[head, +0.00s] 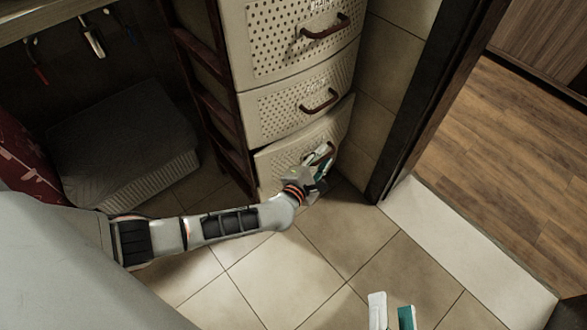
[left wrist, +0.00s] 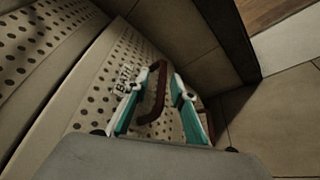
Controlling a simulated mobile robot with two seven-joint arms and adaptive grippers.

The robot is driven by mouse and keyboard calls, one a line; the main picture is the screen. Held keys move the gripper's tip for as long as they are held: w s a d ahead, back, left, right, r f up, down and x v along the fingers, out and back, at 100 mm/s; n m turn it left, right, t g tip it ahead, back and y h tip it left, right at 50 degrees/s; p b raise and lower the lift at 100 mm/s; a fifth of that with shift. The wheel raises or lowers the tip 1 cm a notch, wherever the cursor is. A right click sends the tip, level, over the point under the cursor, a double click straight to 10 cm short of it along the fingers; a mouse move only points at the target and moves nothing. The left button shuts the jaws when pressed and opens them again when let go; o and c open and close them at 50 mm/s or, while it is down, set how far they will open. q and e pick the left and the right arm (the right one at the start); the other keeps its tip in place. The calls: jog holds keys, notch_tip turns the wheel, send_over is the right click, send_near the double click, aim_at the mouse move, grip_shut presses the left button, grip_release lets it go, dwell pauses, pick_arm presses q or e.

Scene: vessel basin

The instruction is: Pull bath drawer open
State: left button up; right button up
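The bath drawer (head: 278,160) is the lowest front I can make out in the head view, cream and perforated. A dark gap along its top edge suggests it stands slightly out. Its label reads "BATH" in the left wrist view (left wrist: 123,80). Its curved brown handle (left wrist: 155,96) lies between the white-and-teal fingers of my left gripper (left wrist: 167,72). The fingertips close in on both sides of it. In the head view my left gripper (head: 321,158) partly hides the handle. My right gripper (head: 391,311) shows at the bottom edge, its fingers apart and empty.
Two drawers with brown handles (head: 319,101) sit above. A brown slatted rack (head: 215,105) and a grey box (head: 122,140) stand to the left. A dark door frame (head: 405,130) stands close to the right. The tiled floor (head: 290,275) in front is clear.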

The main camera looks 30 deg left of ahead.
pick_arm(q)
jog(key=s+a+r+p, duration=0.2)
jog(key=s+r+p, duration=0.1)
jog(key=s, duration=0.4)
jog(key=s+d+r+m+t+h+p, duration=0.1)
jog(key=s+d+r+m+h+p, duration=0.1)
jog(key=s+d+r+m+p, duration=0.25)
jog(key=s+d+r+m+h+p, duration=0.25)
jog(key=s+r+m, duration=0.2)
jog(key=r, duration=0.35)
jog(key=s+a+m+g+p, duration=0.1)
jog(key=s+m+p, duration=0.3)
jog(key=s+m, duration=0.4)
jog(key=shift+s+a+m+g, duration=0.25)
jog(key=shift+s+m+g, duration=0.15)
jog(key=shift+s+g, duration=0.55)
pick_arm(e)
notch_tip(320, 180, up, 30)
jog(key=w+a+n+t+y, duration=0.1)
jog(key=n+t+y, duration=0.1)
jog(key=t, duration=0.2)
jog(key=shift+w+a+t+y, duration=0.15)
jog(key=shift+w+t+y, duration=0.15)
jog(key=shift+t, duration=0.1)
pick_arm(q)
jog(key=shift+r+p, duration=0.15)
jog(key=shift+p, duration=0.15)
